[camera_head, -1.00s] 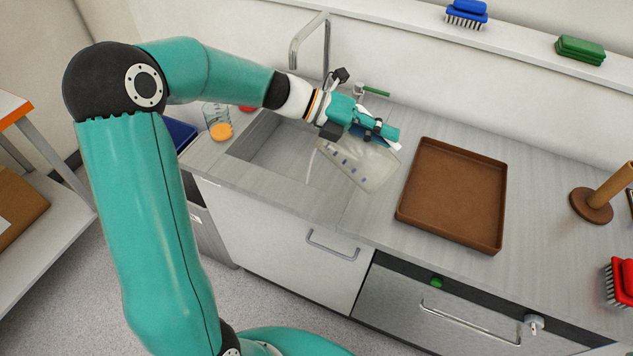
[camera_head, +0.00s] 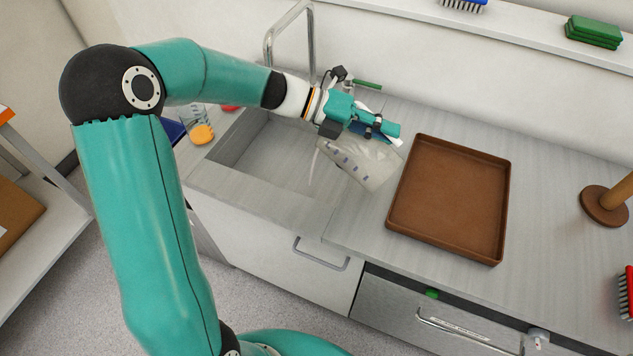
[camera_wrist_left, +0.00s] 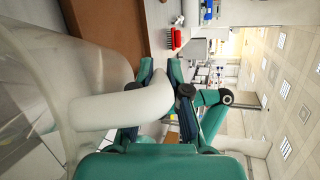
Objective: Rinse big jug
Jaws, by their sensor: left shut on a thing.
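The big jug (camera_head: 362,166) is translucent, with dark marks on its side. It is tilted and held in the air over the right end of the sink (camera_head: 262,152). My left gripper (camera_head: 372,128) is shut on the jug's handle. In the left wrist view the pale handle (camera_wrist_left: 120,108) passes between the fingers, and the jug's clear body (camera_wrist_left: 40,95) fills the left side. The tap (camera_head: 290,35) rises behind the sink, with a green lever (camera_head: 367,85) partly behind my gripper. My right gripper is out of view.
A brown tray (camera_head: 395,225) lies on the counter right of the sink. A beaker with orange contents (camera_head: 200,132) stands left of it. A wooden stand (camera_head: 605,205), a red brush (camera_head: 627,292) and green pads (camera_head: 593,32) are at the right. Counter between tray and stand is clear.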

